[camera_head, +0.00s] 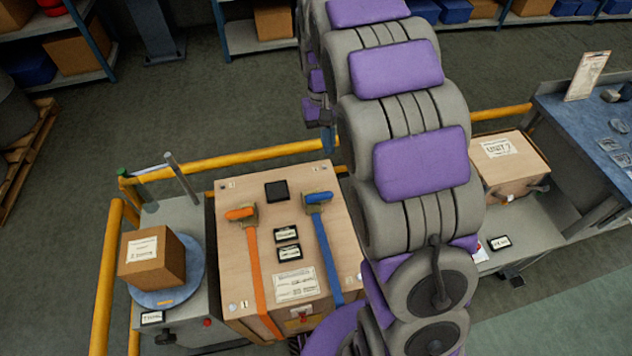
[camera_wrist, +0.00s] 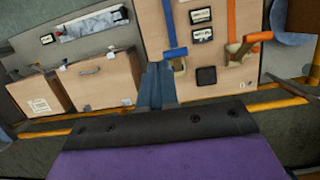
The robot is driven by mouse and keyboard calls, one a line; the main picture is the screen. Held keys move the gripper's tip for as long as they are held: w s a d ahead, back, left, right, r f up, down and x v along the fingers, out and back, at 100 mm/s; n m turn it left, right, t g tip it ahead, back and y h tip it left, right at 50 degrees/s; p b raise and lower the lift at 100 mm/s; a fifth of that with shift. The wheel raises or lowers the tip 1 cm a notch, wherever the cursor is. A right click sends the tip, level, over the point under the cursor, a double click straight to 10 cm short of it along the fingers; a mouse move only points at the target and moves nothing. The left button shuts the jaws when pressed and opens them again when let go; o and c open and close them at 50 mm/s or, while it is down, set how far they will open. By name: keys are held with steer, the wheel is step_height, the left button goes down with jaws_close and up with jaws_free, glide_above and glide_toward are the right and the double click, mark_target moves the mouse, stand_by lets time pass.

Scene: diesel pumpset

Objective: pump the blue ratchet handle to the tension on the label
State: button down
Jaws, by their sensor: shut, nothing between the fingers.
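The blue ratchet handle (camera_head: 319,197) sits on its metal ratchet at the far end of a blue strap (camera_head: 328,250) on the wooden crate. A white label (camera_head: 294,285), too small to read, lies on the crate top between the straps. In the wrist view, the blue strap (camera_wrist: 169,22) leads to the ratchet (camera_wrist: 178,64), and the blue handle (camera_wrist: 176,52) shows there. My gripper (camera_wrist: 157,68) appears as blue-grey fingers, shut and empty, just left of the ratchet in that view. I see no clear contact with the handle.
An orange ratchet handle (camera_head: 240,213) and strap (camera_head: 257,275) run beside the blue one. Two small dark displays (camera_head: 286,234) lie between them. Yellow rails (camera_head: 250,154) border the stand. A cardboard box (camera_head: 152,259) sits on a blue turntable at left.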

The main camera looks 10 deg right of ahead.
steer(key=w+a+f, duration=0.2)
steer(key=w+f, duration=0.9)
steer(key=shift+w+a+f+n+b, duration=0.2)
steer(key=shift+w+a+n+b, duration=0.1)
steer(key=shift+w, duration=0.1)
steer(key=shift+d, duration=0.15)
steer(key=b, duration=0.2)
glide_toward(314, 196)
steer(key=w+f, duration=0.4)
steer(key=f, duration=0.2)
steer(key=shift+s+d+f+g+b, duration=0.15)
steer(key=shift+s+d+f+b, duration=0.1)
steer(key=shift+s, duration=0.3)
steer(key=shift+s+d+f+g+b, duration=0.15)
steer(key=shift+s+d+b, duration=0.1)
steer(key=shift+s, duration=0.25)
steer(key=shift+s+f, duration=0.25)
steer(key=shift+s, duration=0.3)
